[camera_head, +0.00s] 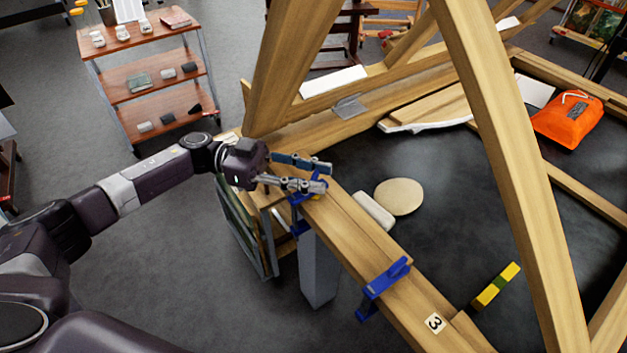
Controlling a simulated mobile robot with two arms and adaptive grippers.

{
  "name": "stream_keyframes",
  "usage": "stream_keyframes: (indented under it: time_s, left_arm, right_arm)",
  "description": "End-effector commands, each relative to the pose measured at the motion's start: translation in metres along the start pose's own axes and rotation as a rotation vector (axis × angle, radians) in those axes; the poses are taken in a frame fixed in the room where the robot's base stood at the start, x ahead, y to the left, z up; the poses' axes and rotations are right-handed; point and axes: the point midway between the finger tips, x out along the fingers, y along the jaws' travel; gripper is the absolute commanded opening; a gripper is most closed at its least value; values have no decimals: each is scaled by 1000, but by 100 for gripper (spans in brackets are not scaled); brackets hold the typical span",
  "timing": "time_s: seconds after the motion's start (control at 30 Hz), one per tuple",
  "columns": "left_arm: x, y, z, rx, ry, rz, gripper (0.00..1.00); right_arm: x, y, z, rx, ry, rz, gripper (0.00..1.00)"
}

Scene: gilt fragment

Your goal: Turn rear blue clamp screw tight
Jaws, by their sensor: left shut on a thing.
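The rear blue clamp (297,226) sits on the long wooden beam (350,235), near its far end. My left gripper (325,178) reaches in from the left, over the beam at the top of this clamp. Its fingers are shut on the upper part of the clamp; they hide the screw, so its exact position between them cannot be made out. A second, nearer blue clamp (384,284) sits across the beam further down to the right, apart from the gripper. My right gripper is not in view.
Large wooden timbers (497,150) rise behind and right of the beam. A white block (374,211) and a round disc (399,196) lie beside it. An orange bag (568,119) and a yellow-green block (495,287) lie further right. A shelf cart (150,80) stands back left.

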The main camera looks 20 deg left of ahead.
Motion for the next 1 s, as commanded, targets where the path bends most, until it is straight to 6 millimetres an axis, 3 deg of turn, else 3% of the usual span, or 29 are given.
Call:
stream_keyframes:
  time_s: [0.43, 0.47, 0.6, 1.0]
  left_arm:
    - [1, 0, -1, 1, 3, 11, 5]
    - [1, 0, -1, 1, 3, 10, 30]
    - [1, 0, -1, 1, 3, 10, 46]
    - [-7, -1, 0, 0, 0, 7, 48]
  right_arm:
    - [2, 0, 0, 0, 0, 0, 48]
    - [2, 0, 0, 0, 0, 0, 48]
    - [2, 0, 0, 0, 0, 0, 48]
    - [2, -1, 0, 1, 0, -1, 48]
